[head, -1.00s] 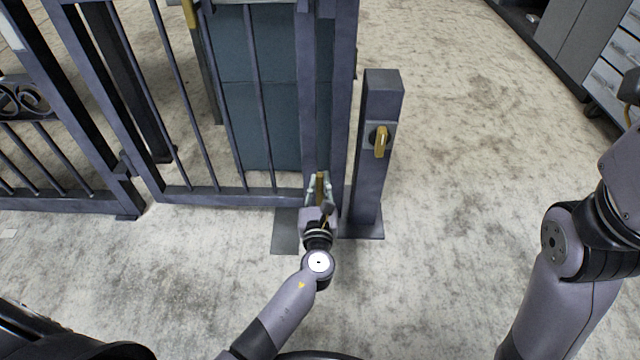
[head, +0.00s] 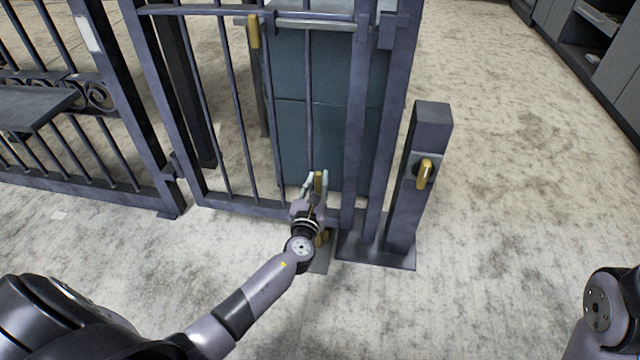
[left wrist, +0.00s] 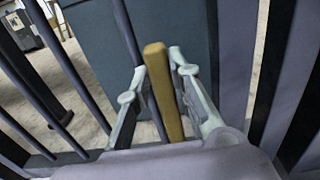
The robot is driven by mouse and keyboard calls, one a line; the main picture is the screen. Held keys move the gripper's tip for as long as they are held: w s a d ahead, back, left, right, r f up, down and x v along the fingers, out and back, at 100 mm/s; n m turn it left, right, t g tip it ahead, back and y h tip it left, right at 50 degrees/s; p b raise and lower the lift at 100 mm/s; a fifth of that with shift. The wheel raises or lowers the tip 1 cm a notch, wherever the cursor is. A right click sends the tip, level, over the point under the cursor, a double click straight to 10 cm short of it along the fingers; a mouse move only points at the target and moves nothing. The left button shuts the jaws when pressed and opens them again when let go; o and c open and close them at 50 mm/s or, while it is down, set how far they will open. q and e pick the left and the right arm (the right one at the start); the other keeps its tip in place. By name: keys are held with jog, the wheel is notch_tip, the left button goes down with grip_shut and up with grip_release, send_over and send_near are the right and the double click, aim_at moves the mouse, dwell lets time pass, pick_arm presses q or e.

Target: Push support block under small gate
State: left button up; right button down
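The small gate (head: 240,207) is a dark metal barred panel in the middle of the head view. A brass upright bar (head: 319,181), seemingly the support block, stands at its bottom rail, right of the gate's middle. My left gripper (head: 317,187) has a finger on each side of the bar. In the left wrist view, the bar (left wrist: 162,95) leans slightly left between the fingertips, which look close against both sides. More brass (head: 322,237) shows beside my left wrist. The wrist hides the bar's foot and how it meets the rail. My right gripper is out of view.
A short post (head: 432,130) with a brass knob (head: 425,173) stands right of the gate on a base plate. A grey floor plate (head: 320,264) lies partly under my wrist. A teal panel (head: 290,120) stands behind the bars. The floor at right is clear.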

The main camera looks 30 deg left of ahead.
pick_arm(q)
jog(key=o, duration=0.4)
jog(key=shift+a, duration=0.2)
jog(key=shift+s+d, duration=0.15)
jog(key=shift+d, duration=0.05)
jog(key=v, duration=1.1)
jog(key=shift+s+d, duration=0.1)
jog(key=shift+s, duration=0.25)
